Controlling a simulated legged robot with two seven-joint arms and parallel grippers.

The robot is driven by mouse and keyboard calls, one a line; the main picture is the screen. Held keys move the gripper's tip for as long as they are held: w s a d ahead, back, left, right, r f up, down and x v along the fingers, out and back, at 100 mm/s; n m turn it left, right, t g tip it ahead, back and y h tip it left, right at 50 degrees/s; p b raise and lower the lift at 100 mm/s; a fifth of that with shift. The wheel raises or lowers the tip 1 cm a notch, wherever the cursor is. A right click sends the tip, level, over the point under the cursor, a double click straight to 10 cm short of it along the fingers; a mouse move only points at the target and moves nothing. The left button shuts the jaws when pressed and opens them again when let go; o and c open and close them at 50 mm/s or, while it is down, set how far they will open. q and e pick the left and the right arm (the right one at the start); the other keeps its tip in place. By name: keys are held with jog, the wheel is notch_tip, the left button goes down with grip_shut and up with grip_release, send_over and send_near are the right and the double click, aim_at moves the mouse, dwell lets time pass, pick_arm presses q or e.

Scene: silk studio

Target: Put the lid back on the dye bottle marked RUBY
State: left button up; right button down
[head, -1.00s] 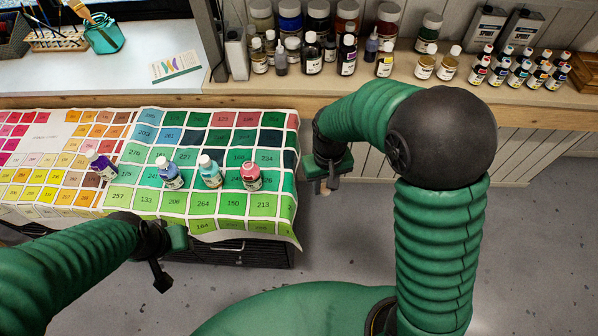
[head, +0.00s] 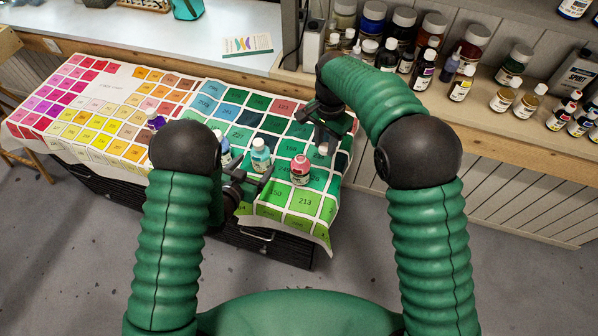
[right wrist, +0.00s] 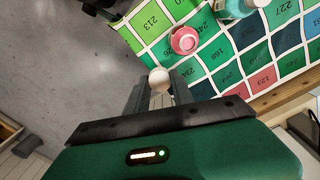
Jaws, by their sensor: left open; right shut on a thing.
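The red bottle (head: 300,172) stands upright on the colour-chart cloth, with a pink top and no white lid; its label is too small to read. It also shows in the right wrist view (right wrist: 184,41). My right gripper (head: 325,138) is shut on a small white lid (right wrist: 159,77), held between the fingertips above the cloth, behind and right of the red bottle and apart from it. My left gripper (head: 252,184) is open at the cloth's front edge, left of the red bottle and just in front of the teal bottle (head: 261,157). Its fingers seem empty.
A blue bottle (head: 223,148) and a purple bottle (head: 156,122) stand further left, partly hidden by my left arm. The colour-chart cloth (head: 290,215) drapes over the table front. Many jars and bottles crowd the shelf (head: 480,115) at back right.

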aim_at(294, 172)
pick_arm(q)
jog(key=s+d+h, duration=0.1)
jog(key=s+d+f+m+h, duration=0.1)
jog(key=s+d+f+t+h, duration=0.1)
jog(key=shift+d+f+m+h, duration=0.25)
jog(key=shift+d+m+h, duration=0.05)
jog(key=shift+d+m, duration=0.1)
jog(key=s+h, duration=0.1)
jog(key=s+d, duration=0.1)
jog(key=s+d+m+h, duration=0.1)
jog(key=shift+d+f+h+b, duration=0.2)
jog(key=shift+f+h+b, duration=0.1)
jog(key=shift+b, duration=0.1)
jog(key=shift+s+d+r+t+h, duration=0.1)
jog(key=shift+s+d+t+h, duration=0.2)
jog(key=shift+s+h, duration=0.2)
jog(key=shift+a, duration=0.3)
jog(key=shift+w+d, duration=0.1)
jog(key=shift+w, duration=0.1)
jog(key=x, duration=1)
jog(key=shift+w+d+r, duration=0.1)
jog(key=shift+d, duration=0.15)
jog(key=shift+w+d, duration=0.3)
jog(key=shift+w, duration=0.3)
pick_arm(e)
jog(key=w+a+r+m, duration=0.1)
jog(key=w+a+m, duration=0.1)
jog(key=a+m, duration=0.2)
jog(key=shift+a+r, duration=0.35)
jog(key=shift+a, duration=0.9)
